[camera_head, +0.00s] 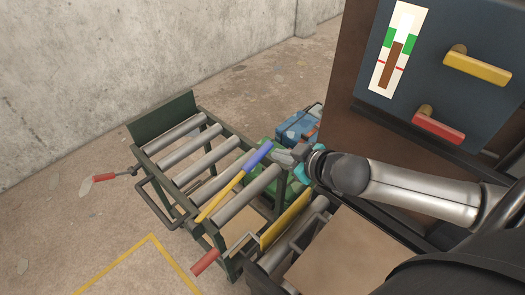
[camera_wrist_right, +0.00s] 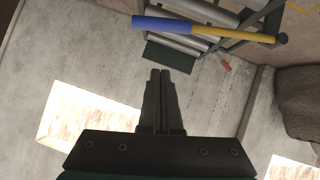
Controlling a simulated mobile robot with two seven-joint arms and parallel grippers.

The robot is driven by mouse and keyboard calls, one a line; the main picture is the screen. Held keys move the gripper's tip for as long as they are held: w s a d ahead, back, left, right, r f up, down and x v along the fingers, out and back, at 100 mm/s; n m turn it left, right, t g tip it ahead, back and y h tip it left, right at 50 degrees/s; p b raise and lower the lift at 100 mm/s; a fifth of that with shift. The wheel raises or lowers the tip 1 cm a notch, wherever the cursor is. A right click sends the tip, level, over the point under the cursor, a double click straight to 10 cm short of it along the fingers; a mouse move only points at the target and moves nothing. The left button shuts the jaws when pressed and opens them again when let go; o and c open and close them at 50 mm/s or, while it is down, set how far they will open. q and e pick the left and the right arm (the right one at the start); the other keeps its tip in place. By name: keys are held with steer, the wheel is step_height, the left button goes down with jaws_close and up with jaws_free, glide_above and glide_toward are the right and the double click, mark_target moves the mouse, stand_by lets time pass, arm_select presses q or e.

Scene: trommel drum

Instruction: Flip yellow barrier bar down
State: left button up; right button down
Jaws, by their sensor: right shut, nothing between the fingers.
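The yellow barrier bar (camera_head: 222,195) has a blue grip section (camera_head: 257,156) at its upper right end. It appears slanted across the roller conveyor in the head view; its exact tilt is hard to tell. My right gripper (camera_head: 277,156) is shut and empty, close to the right of the blue end. In the right wrist view the shut fingertips (camera_wrist_right: 160,73) are below the blue section (camera_wrist_right: 165,25), with a visible gap. The yellow part (camera_wrist_right: 238,35) runs right to a dark round end. My left gripper is not in view.
The roller conveyor (camera_head: 164,123) has a green frame and red-handled levers (camera_head: 205,262). A dark cabinet with a yellow handle (camera_head: 478,66) and a red handle (camera_head: 438,127) stands at right. A blue case (camera_head: 299,127) lies behind. The concrete floor at left is mostly clear.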

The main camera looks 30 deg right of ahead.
steer(key=w, duration=0.1)
steer(key=b, duration=0.2)
glide_above(262, 156)
steer(key=s+a, duration=0.2)
steer(key=s, duration=0.1)
step_height(262, 156, down, 5)
steer(key=f, duration=0.2)
steer(key=f+b, duration=0.1)
steer(key=shift+w+d, duration=0.3)
steer(key=shift+w, duration=0.1)
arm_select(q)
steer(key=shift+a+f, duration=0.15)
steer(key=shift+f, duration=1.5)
arm_select(e)
steer(key=shift+w+d+f, duration=0.1)
steer(key=shift+f, duration=0.4)
arm_select(q)
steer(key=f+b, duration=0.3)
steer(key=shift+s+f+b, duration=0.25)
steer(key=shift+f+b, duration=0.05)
steer(key=shift+b, duration=0.1)
arm_select(e)
step_height(262, 156, down, 7)
steer(key=d, duration=0.2)
steer(key=shift+w, duration=0.15)
